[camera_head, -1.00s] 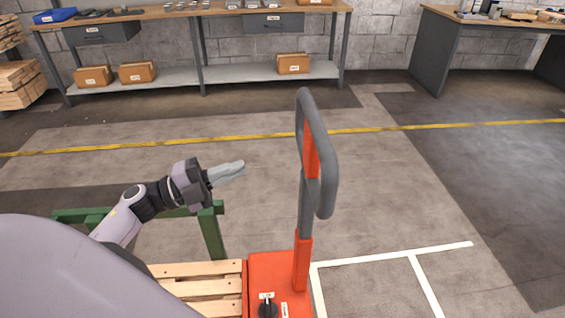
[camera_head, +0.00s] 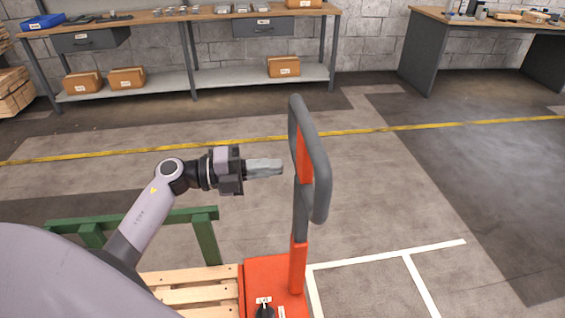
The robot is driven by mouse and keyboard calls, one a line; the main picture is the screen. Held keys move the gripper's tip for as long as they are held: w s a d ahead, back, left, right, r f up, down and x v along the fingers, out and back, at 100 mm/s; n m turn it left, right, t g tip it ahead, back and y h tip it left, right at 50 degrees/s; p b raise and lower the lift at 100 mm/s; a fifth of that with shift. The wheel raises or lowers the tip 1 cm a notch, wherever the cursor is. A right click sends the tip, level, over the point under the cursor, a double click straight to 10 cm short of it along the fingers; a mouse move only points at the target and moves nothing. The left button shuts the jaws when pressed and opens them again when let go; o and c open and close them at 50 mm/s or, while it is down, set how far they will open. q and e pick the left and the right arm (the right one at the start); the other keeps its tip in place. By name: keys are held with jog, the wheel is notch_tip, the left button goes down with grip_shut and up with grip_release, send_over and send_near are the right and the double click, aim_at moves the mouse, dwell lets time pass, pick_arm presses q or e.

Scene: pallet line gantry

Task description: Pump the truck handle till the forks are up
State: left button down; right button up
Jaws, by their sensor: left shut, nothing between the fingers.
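The truck handle (camera_head: 320,175) is a grey loop on an orange and grey shaft. It stands nearly upright above the orange truck body (camera_head: 268,272), which has a small black knob on top. My left gripper (camera_head: 279,167) is shut and empty. Its fingertips point right, just left of the handle loop in the picture; I cannot tell whether they touch it. The forks are not clearly visible; a wooden pallet (camera_head: 195,295) lies left of the truck body. My right gripper is not in view.
A green frame (camera_head: 207,238) stands behind the pallet, close to my left arm. A workbench (camera_head: 195,75) with boxes on its lower shelf is at the back. The floor right of the truck is clear, with white and yellow lines.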

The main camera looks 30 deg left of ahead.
aim_at(298, 164)
pick_arm(q)
jog(key=shift+w+d+r, duration=0.1)
jog(key=shift+w+d, duration=0.35)
jog(key=shift+d, duration=0.15)
jog(key=shift+w+d, duration=0.45)
jog(key=shift+d, duration=0.1)
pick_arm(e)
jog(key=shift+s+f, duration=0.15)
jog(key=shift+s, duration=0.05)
pick_arm(q)
jog(key=shift+w, duration=0.1)
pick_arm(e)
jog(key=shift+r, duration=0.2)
